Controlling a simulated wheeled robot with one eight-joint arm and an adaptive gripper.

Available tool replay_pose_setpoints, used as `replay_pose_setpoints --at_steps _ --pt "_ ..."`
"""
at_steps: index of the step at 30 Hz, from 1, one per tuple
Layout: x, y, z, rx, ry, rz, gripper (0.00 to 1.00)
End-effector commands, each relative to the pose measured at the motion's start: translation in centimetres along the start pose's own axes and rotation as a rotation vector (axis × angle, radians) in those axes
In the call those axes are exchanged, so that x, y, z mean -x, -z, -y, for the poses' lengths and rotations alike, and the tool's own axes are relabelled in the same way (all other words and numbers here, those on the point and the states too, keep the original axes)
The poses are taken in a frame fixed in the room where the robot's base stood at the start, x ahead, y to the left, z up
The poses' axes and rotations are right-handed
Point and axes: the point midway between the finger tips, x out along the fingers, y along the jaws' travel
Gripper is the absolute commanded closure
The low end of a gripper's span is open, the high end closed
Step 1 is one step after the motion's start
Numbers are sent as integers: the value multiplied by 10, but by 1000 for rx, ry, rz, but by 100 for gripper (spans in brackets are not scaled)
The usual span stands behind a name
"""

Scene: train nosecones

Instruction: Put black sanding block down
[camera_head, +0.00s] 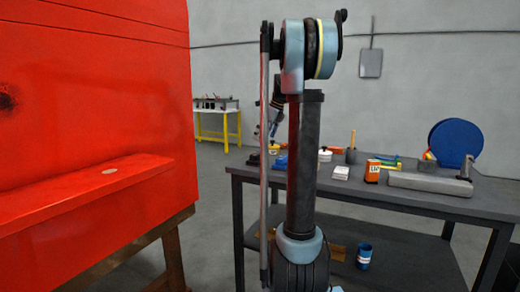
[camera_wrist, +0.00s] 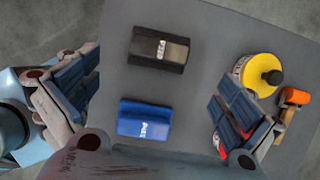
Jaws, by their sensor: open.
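The black sanding block (camera_wrist: 158,48) lies flat on the grey tabletop in the wrist view, near the top edge of the picture. A similar blue block (camera_wrist: 145,118) lies below it with a gap between them. My gripper (camera_wrist: 155,98) is open, with one finger at the left and one at the right of the picture. Its fingers are spread wide and hold nothing. The black block is apart from both fingers. In the head view my arm largely hides the gripper and that end of the workbench (camera_head: 440,205).
A yellow-topped tin (camera_wrist: 258,73) and an orange-headed hammer (camera_wrist: 293,98) are close to the right finger. The head view shows a red-white can (camera_head: 373,171), a grey tool (camera_head: 430,183) and a blue disc (camera_head: 456,143) on the bench. A large red panel (camera_head: 95,100) stands left.

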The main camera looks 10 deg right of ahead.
Motion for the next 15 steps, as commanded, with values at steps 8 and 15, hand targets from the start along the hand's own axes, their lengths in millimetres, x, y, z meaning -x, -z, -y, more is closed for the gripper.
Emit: replay_pose_setpoints --at_steps 8,15 --pt "18 0 0 0 0 0 0" --pt "17 9 -21 95 4 -14 0"
